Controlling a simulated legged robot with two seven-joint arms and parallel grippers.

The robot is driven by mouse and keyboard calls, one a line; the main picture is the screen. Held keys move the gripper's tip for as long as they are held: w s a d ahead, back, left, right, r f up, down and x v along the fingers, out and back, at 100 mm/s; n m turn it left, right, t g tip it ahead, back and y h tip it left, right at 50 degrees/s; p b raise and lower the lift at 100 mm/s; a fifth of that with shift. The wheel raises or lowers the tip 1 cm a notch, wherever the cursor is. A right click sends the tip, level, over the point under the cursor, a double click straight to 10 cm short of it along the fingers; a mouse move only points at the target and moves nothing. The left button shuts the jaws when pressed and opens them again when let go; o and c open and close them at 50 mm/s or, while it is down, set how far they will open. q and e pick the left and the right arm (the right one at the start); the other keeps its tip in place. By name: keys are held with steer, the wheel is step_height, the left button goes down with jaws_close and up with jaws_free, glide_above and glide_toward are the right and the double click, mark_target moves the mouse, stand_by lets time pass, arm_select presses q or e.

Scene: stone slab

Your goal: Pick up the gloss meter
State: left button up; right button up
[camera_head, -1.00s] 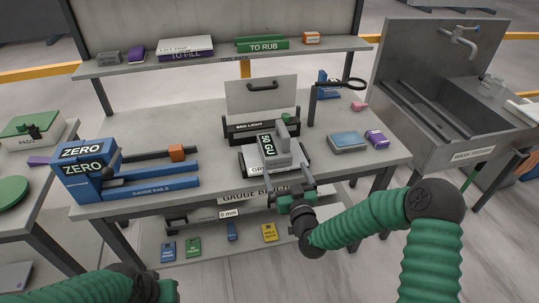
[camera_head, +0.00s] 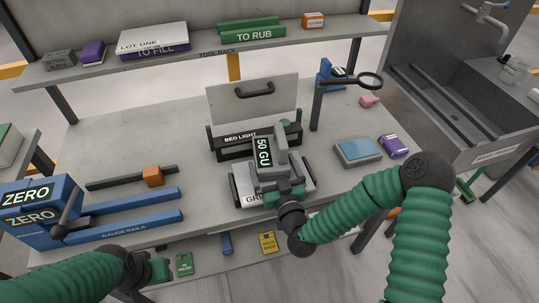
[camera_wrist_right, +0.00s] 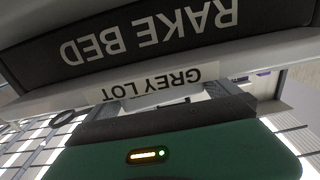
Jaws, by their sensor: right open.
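The gloss meter (camera_head: 272,178) is a grey device with a dark "50 GU" display and a raised grey handle. It sits on a pale slab marked "GREY LOT" (camera_head: 244,199) at the front of the bench. My right gripper (camera_head: 286,188) is open at the meter's front right, close against it in the picture; its fingertips are hard to make out and I cannot tell whether they touch.
The dark "BED LIGHT" box (camera_head: 243,142) with an upright panel stands behind the meter. A magnifier on a post (camera_head: 316,105) stands behind right. A blue-grey block (camera_head: 357,152) and purple box (camera_head: 394,146) lie right. Blue gauge rails (camera_head: 130,222) occupy the left.

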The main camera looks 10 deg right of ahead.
steer(key=shift+w+d+f, duration=0.15)
steer(key=shift+w, duration=0.2)
steer(key=shift+s+r, duration=0.2)
steer(key=shift+s+a+r, duration=0.4)
steer(key=shift+s+r, duration=0.2)
steer(key=shift+s, duration=0.15)
steer(key=shift+c, duration=1)
steer(key=shift+a, duration=0.15)
steer(key=shift+c, duration=1.2)
steer(key=shift+w+f, duration=0.2)
steer(key=shift+w, duration=0.05)
steer(key=shift+c, duration=1.2)
steer(key=shift+d+f, duration=0.15)
steer(key=shift+d, duration=0.2)
steer(key=c, duration=1)
arm_select(q)
steer(key=shift+s+a+r, duration=0.1)
steer(key=shift+s+r, duration=0.1)
arm_select(e)
steer(key=shift+c, duration=0.2)
arm_select(q)
steer(key=shift+r, duration=0.1)
arm_select(e)
steer(key=shift+w+a, duration=0.1)
steer(key=shift+a, duration=0.05)
